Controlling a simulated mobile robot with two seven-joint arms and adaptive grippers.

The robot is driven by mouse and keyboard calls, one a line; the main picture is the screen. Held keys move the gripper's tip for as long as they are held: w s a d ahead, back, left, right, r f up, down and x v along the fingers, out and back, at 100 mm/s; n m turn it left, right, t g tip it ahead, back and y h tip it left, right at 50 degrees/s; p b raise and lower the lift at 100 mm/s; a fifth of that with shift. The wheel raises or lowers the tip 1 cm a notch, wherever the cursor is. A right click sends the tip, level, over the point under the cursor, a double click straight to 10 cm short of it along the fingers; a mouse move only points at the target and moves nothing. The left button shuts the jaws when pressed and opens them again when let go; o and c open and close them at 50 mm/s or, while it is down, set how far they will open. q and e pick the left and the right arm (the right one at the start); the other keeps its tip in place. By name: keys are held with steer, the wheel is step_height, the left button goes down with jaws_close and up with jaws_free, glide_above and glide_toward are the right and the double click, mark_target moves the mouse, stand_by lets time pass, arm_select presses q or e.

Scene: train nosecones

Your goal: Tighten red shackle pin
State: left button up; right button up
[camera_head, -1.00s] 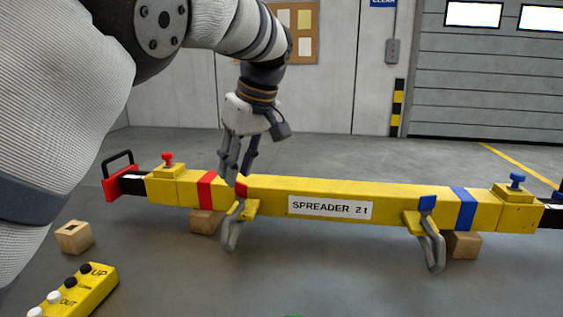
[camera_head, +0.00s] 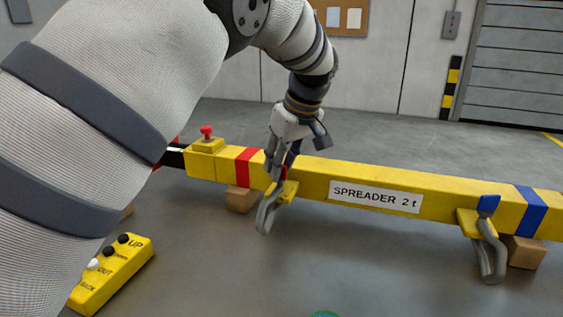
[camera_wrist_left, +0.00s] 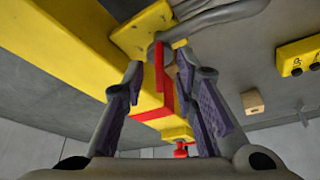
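The yellow spreader beam (camera_head: 320,172) lies across the floor, with a grey shackle (camera_head: 265,215) hanging at a yellow lug (camera_head: 288,193) near its red band (camera_head: 245,165). My left gripper (camera_head: 278,173) is over this shackle, fingers pointing down. In the head view its fingers hide most of the red pin. In the left wrist view a flat red piece, seemingly the pin's tab (camera_wrist_left: 159,66), lies between the two spread fingertips of the left gripper (camera_wrist_left: 160,72). A gap shows on the left side; contact on the right cannot be told. The right gripper is out of view.
A second shackle (camera_head: 490,255) with a blue tab (camera_head: 488,205) hangs farther right. Wooden blocks (camera_head: 241,199) support the beam. A red knob (camera_head: 206,132) tops its left end. A yellow button box (camera_head: 115,272) lies front left.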

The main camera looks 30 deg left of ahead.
arm_select(q)
steer(key=shift+c, duration=0.3)
jaws_close()
